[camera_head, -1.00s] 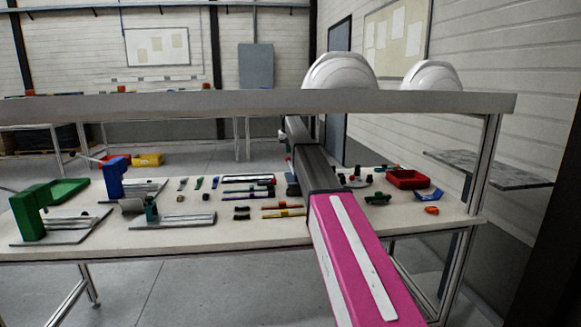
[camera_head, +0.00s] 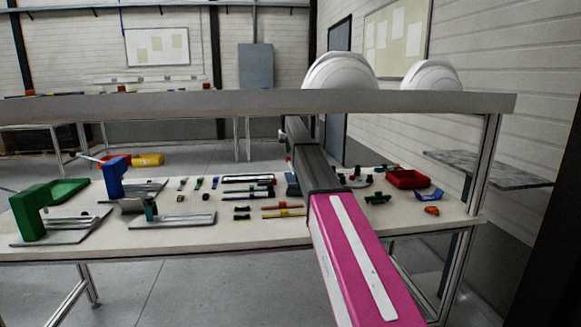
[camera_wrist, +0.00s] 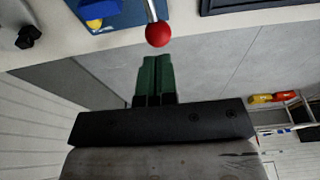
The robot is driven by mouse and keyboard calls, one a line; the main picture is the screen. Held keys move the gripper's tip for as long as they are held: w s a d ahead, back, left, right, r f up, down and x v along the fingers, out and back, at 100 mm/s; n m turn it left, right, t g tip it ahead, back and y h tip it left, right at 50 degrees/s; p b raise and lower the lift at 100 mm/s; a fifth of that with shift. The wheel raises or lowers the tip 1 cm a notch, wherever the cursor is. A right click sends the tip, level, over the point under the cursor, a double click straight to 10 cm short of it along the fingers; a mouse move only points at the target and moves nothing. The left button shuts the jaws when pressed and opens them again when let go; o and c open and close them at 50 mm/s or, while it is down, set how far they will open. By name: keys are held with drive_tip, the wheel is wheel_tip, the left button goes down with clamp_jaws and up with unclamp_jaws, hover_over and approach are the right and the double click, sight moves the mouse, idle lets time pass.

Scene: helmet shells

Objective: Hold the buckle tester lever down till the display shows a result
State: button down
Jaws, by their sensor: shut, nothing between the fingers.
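The buckle tester's lever shows in the wrist view as a metal rod ending in a red ball knob (camera_wrist: 158,34). It stands over a blue base (camera_wrist: 118,14) with a yellow-and-blue part on it, cut off by the top edge. My gripper (camera_wrist: 155,58) has green fingers pressed together with nothing between them. In the picture its tips lie just below the knob, with a small gap; I cannot tell whether they touch. In the head view my arm hides most of the tester and my gripper. No display reading can be made out.
The bench (camera_head: 270,240) holds a green stand (camera_head: 32,215), a blue stand (camera_head: 112,180), several small parts and a red tray (camera_head: 408,179). A shelf (camera_head: 200,104) crosses above with two white helmet shells (camera_head: 340,72). A dark frame (camera_wrist: 240,5) lies beside the tester.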

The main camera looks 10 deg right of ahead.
sight(288, 161)
drive_tip(key=shift+f, duration=4.4)
drive_tip(key=shift+r, duration=5.6)
